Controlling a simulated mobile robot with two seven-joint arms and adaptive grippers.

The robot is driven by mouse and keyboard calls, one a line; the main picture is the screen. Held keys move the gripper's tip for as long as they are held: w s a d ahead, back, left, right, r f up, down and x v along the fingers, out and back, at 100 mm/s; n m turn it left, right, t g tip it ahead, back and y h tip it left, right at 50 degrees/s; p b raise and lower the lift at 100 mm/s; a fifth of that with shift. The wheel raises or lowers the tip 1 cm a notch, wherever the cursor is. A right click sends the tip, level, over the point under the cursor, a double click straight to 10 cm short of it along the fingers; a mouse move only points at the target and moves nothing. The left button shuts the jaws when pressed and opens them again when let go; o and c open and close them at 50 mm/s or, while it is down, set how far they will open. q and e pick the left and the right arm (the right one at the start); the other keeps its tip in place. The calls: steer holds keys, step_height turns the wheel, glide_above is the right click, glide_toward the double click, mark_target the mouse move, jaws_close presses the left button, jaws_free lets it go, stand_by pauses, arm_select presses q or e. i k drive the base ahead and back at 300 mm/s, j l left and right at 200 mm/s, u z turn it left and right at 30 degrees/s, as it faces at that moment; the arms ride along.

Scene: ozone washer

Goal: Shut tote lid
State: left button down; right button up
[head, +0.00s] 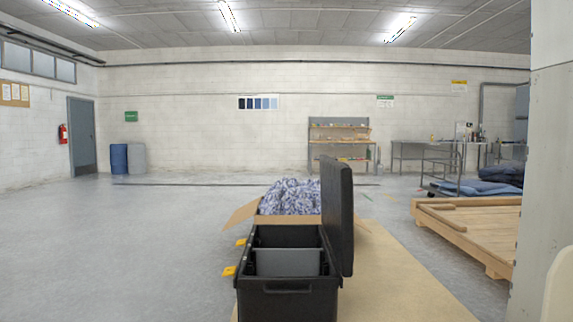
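A black tote (287,302) stands close in front of me at the bottom middle of the head view. Its black lid (338,215) is open and stands upright along the tote's right side. A grey panel (288,262) shows inside the tote. Yellow tabs (229,271) stick out on the tote's left side. Neither of my grippers shows in the head view.
An open cardboard box (243,212) with blue and white cloth (291,196) stands just behind the tote. A wooden pallet (470,226) lies to the right, and a grey post (543,180) rises at the right edge. The floor on the left is clear.

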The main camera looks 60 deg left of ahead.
mark_target(335, 177)
steer(key=i+j+u, duration=0.25)
steer(key=i, duration=0.2)
steer(key=i+u, duration=0.3)
steer(key=i+z, duration=0.1)
steer(key=z, duration=0.75)
steer(key=i+j+z, duration=0.1)
steer(key=z, duration=0.75)
steer(key=j+z, duration=0.2)
steer(key=z, duration=0.65)
steer(key=j+z, duration=0.15)
steer(key=z, duration=0.75)
steer(key=j+z, duration=0.15)
steer(key=z, duration=0.7)
steer(key=k+j+z, duration=0.1)
steer(key=z, duration=0.75)
steer(key=k+z, duration=0.15)
steer(key=z, duration=0.7)
steer(key=k+z, duration=0.1)
steer(key=z, duration=0.75)
steer(key=l+z, duration=0.1)
steer(key=z, duration=0.3)
steer(key=k+l+z, duration=0.1)
steer(key=z, duration=0.35)
steer(key=l+z, duration=0.2)
steer(key=z, duration=0.2)
steer(key=l+z, duration=0.1)
steer(key=z, duration=0.35)
steer(key=l+z, duration=0.15)
steer(key=z, duration=0.25)
